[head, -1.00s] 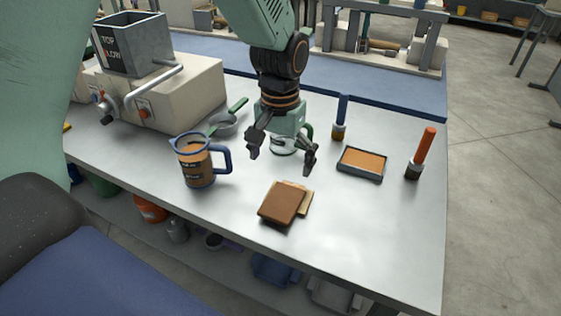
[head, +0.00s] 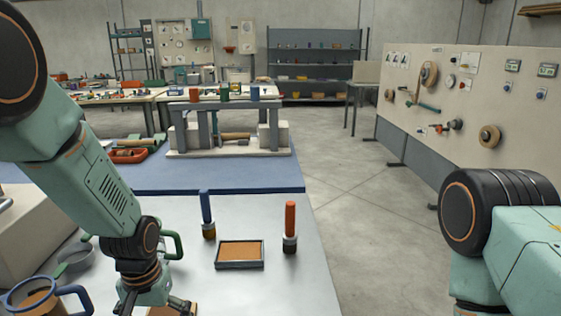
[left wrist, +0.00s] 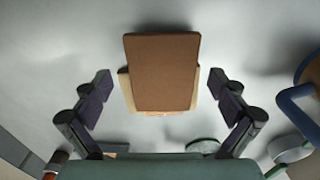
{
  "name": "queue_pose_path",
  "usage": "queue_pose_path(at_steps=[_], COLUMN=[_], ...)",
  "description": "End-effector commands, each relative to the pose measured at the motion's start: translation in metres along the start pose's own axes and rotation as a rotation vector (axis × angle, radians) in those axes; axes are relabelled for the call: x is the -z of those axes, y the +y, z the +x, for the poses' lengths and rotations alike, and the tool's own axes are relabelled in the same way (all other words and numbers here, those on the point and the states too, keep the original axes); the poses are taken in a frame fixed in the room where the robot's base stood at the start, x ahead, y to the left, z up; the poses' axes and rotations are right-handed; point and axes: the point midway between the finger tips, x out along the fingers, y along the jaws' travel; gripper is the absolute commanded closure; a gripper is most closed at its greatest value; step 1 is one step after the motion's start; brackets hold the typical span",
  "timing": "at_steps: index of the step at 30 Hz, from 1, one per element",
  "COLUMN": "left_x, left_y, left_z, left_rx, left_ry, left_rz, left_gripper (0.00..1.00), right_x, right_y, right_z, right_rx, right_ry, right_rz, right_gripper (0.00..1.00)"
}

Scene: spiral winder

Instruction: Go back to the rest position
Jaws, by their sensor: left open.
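My left gripper (head: 152,306) hangs over the metal table at the bottom left of the head view, its fingers partly cut off by the frame edge.
A blue-handled pitcher (head: 35,300) and a small pan (head: 76,257) stand at the left. A shallow tray (head: 240,254), a blue-handled tool (head: 207,215) and an orange-handled tool (head: 290,228) are on the table (head: 285,290). Open floor (head: 370,215) lies right of it.

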Motion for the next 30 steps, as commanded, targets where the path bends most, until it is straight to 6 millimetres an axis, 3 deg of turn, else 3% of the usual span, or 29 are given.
queue_pose_path(at_steps=[1,6,18,23,30], left_x=[0.003,0.002,0.001,0.001,0.002], left_y=[0.000,0.000,0.000,0.000,0.000], left_z=[-0.013,-0.027,-0.031,-0.024,0.003], left_rx=[-0.001,-0.001,-0.001,-0.001,-0.001], left_ry=[0.008,0.005,0.004,0.002,0.005], left_rz=[0.000,0.000,0.000,0.000,0.000], left_gripper=[0.03,0.03,0.03,0.03,0.03], right_x=[0.000,0.001,0.000,0.000,0.000], right_y=[0.000,0.000,0.000,0.000,0.000], right_z=[-0.004,-0.007,-0.007,-0.005,0.000], right_rx=[0.000,0.000,0.000,0.000,0.000], right_ry=[0.001,0.001,0.001,0.001,0.001], right_rz=[0.000,0.000,0.000,0.000,0.000], right_gripper=[0.53,0.53,0.53,0.53,0.53])
